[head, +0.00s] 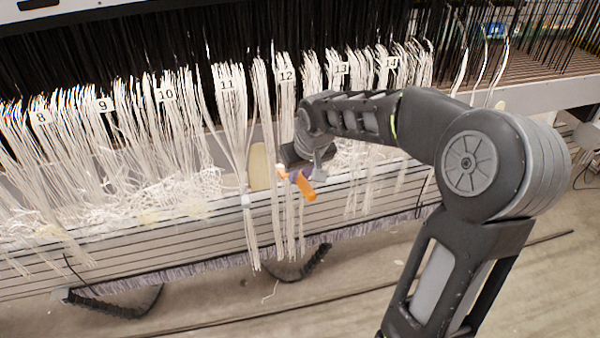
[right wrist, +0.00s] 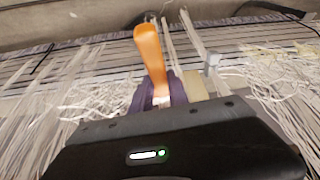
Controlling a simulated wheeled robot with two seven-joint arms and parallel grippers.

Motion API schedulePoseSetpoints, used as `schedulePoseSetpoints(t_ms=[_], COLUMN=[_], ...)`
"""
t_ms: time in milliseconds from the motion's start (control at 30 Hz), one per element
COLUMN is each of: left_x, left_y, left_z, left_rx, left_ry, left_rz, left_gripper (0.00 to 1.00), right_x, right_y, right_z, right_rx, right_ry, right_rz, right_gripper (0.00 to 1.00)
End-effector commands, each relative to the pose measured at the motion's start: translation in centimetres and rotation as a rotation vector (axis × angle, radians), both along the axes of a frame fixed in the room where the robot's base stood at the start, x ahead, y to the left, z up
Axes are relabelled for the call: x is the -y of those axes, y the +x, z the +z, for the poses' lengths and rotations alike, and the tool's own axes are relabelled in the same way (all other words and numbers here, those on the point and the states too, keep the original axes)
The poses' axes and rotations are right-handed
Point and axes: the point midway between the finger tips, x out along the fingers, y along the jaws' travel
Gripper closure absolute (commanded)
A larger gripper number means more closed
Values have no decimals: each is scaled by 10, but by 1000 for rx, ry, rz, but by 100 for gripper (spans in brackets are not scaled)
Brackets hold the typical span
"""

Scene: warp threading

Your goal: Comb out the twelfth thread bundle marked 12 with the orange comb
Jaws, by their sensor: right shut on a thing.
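The twelfth thread bundle (head: 287,110) hangs below its label 12 (head: 287,76) near the middle of the head view, its white threads reaching down past the slatted bar. My right gripper (head: 298,176) is at this bundle's lower part, shut on the orange comb (head: 306,187). The comb's orange handle (right wrist: 151,55) sticks out between purple finger pads (right wrist: 160,92) in the right wrist view. The comb's teeth are hidden, so I cannot tell whether they are in the threads. My left gripper is out of view.
Bundle 11 (head: 231,110) hangs just left, with a grey clip (right wrist: 212,62) on threads in the wrist view. Bundle 13 (head: 341,80) is on the right. Loose threads lie along the slatted bar (head: 180,240). Open floor lies in front.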

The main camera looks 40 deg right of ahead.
Motion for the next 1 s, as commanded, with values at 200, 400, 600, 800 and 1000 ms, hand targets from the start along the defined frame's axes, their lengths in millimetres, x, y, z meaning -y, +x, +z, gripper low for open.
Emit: schedulePoseSetpoints(t_ms=[200, 400, 600, 800, 1000], left_x=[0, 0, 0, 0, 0], left_y=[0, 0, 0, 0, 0], left_z=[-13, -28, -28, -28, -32], left_rx=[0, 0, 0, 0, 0], left_ry=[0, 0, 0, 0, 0], left_rz=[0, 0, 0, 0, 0], left_gripper=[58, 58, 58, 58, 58], right_x=[0, 0, 0, 0, -5], right_y=[2, 2, 1, 0, -13], right_z=[-14, -33, -34, -34, -35], right_rx=[8, 6, 5, 5, 4], right_ry=[-2, -2, -2, -1, 0], right_rz=[2, 2, 2, 1, 1], right_gripper=[100, 100, 100, 100, 100])
